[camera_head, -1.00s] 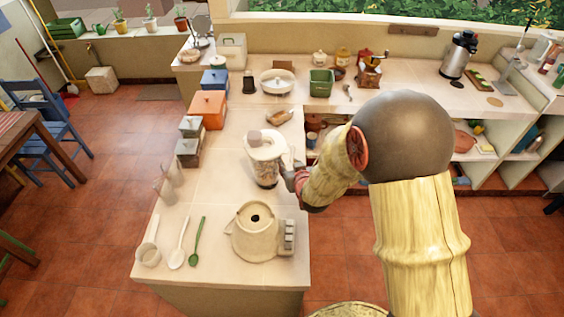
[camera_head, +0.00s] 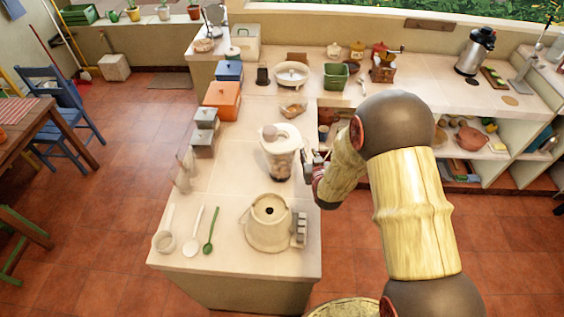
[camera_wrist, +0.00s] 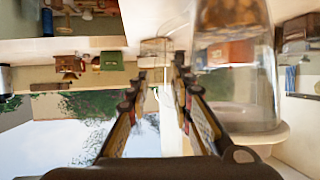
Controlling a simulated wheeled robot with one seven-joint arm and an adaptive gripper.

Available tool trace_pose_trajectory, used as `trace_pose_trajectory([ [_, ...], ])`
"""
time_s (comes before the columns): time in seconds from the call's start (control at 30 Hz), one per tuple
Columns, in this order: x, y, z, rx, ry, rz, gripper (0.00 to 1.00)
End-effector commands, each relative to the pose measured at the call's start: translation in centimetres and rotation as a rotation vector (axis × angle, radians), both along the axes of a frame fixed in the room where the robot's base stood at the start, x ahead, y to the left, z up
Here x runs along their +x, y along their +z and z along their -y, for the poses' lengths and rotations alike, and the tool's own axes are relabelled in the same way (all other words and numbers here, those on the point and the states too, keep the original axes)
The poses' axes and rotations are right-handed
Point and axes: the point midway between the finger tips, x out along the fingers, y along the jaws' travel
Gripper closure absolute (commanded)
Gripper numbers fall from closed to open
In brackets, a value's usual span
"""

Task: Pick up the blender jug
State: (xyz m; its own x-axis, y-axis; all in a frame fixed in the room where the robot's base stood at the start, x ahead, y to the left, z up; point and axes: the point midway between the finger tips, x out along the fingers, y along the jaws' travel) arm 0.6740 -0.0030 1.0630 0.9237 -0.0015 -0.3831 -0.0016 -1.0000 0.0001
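The blender jug (camera_head: 281,160), clear with a cream lid, stands upright on the counter behind the blender base (camera_head: 268,222). In the wrist view the jug (camera_wrist: 235,85) fills the right side, close beside the right finger. My gripper (camera_head: 309,167) is at the jug's right side in the head view. Its two fingers (camera_wrist: 156,78) are apart in the wrist view, with a visible gap between the tips. Whether the jug's handle lies between them is unclear. The far finger and the contact area are hidden in the head view.
An orange box (camera_head: 222,99) and grey canisters (camera_head: 204,131) line the counter's left edge. A white spoon (camera_head: 194,235) and a green spoon (camera_head: 211,230) lie left of the base. A green container (camera_head: 336,76) stands at the back. Bare counter surrounds the jug's left side.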

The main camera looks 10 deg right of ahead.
Motion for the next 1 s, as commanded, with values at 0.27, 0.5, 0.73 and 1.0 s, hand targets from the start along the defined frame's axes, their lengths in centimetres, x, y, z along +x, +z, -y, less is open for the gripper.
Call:
trace_pose_trajectory([
  [0.27,3.3,-1.1,-0.2,0.000,0.000,0.000,0.78],
  [0.5,4.0,-1.4,-0.2,0.000,0.000,0.000,0.78],
  [0.73,4.0,-1.4,-0.2,0.000,0.000,0.000,0.84],
  [1.0,4.0,-1.4,-0.3,0.000,0.001,0.000,0.99],
])
